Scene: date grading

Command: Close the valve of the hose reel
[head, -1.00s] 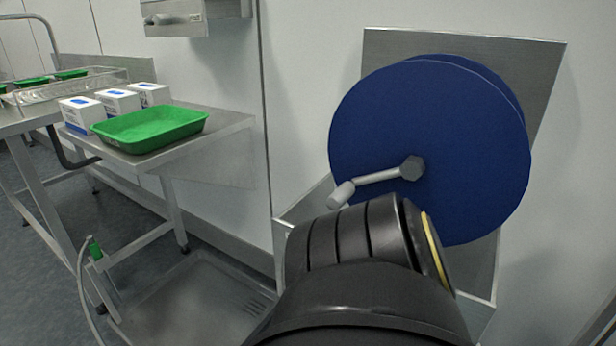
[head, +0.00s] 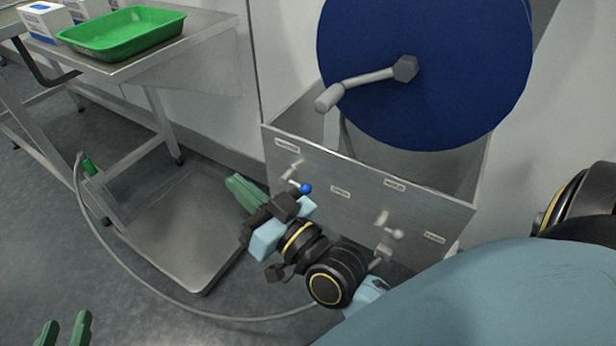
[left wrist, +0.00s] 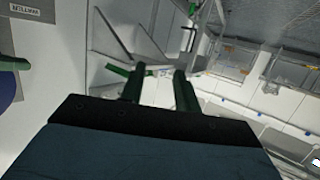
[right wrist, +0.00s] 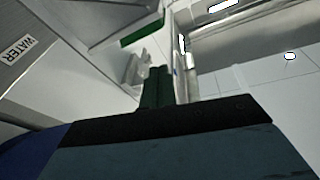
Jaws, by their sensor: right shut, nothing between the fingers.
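The blue hose reel (head: 430,105) with its grey crank (head: 365,80) stands above a steel panel (head: 350,165). The panel carries a lever with a blue knob (head: 304,188) at left and a pale-knobbed lever (head: 396,233) at right. Small labels beside them are unreadable from the head. My right gripper (head: 243,192) is shut and empty, left of the blue knob, its fingers pointing up and left, apart from it. Its shut fingers show in the right wrist view (right wrist: 155,88). My left gripper (head: 65,332) is open and empty at bottom left; its spread fingers show in the left wrist view (left wrist: 158,88).
A steel floor tray (head: 185,235) lies left of the panel. A steel table (head: 150,66) holds a green tray (head: 120,35) and white boxes. A "WATER" label (right wrist: 30,50) shows in the right wrist view.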

